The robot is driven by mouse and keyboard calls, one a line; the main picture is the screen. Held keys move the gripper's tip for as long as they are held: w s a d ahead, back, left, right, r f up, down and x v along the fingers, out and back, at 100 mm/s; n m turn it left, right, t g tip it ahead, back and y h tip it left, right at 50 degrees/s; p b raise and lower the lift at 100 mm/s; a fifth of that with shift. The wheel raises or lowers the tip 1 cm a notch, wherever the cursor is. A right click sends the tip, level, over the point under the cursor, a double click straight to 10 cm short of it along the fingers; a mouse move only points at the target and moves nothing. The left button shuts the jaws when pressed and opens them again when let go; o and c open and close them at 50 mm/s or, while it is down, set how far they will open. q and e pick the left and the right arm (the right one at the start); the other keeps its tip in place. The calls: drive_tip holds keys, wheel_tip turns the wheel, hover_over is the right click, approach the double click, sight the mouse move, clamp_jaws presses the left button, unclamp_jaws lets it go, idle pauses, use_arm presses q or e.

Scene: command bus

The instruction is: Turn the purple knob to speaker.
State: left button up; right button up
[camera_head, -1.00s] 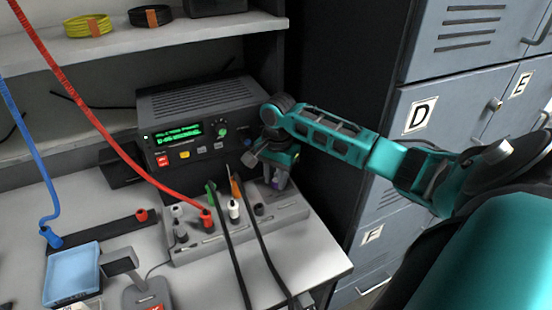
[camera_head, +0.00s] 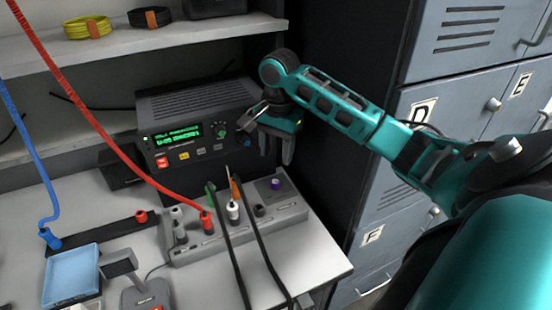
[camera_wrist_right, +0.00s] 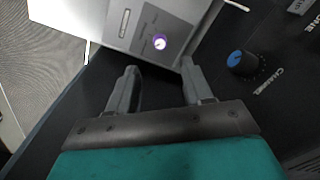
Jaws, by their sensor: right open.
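The purple knob (camera_head: 276,184) stands on the right end of the grey panel (camera_head: 190,250) in front of the radio. My left gripper is not in view.
The black radio (camera_head: 190,110) with a green display stands behind the panel; its blue channel knob (camera_wrist_right: 243,63) is close to my right fingers. Red, green, white and orange plugs with cables stand left of the purple knob. Grey lockers (camera_head: 470,110) are on the right.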

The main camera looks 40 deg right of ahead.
wheel_tip(320, 180, up, 4)
drive_tip(key=shift+s+f, duration=0.1)
drive_tip(key=shift+f, duration=0.1)
idle(0.6)
